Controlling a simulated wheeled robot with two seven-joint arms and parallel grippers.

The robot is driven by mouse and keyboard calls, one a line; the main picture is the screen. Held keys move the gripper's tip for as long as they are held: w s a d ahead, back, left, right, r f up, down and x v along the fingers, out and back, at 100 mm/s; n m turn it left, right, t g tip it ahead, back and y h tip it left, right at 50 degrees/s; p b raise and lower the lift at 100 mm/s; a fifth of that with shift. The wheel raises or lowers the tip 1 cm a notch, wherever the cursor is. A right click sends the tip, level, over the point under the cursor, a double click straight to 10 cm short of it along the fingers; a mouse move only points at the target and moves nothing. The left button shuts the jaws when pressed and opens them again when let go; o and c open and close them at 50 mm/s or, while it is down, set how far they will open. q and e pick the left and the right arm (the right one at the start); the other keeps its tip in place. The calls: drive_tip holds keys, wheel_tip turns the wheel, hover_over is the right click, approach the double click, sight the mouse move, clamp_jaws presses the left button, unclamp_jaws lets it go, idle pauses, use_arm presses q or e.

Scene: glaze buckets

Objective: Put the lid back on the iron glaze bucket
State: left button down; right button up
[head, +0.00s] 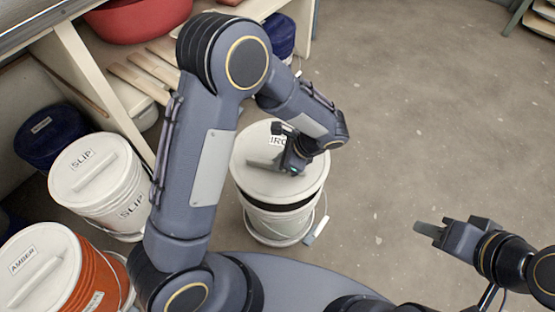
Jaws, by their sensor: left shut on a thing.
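I cannot tell whether the lid touches the rim. My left gripper (279,164) is shut on the lid's bar handle, which it mostly hides. My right gripper (428,230) is off to the right above bare floor, apart from the bucket; its finger gap is unclear.
A slip bucket (97,205) and an orange amber bucket (95,270), both lidded, stand at the left. A dark blue bucket (45,140) is behind them. A wooden shelf (85,75) with a red basin (130,20) is at the back left.

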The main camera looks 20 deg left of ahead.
sight(279, 172)
use_arm(q)
wheel_tip(279, 172, down, 4)
drive_tip(key=b, duration=0.3)
drive_tip(key=shift+f, duration=0.15)
drive_tip(key=shift+f+b, duration=0.55)
drive_tip(key=shift+f, duration=0.15)
drive_tip(key=shift+f, duration=0.8)
idle(1.8)
drive_tip(key=c, duration=0.9)
unclamp_jaws()
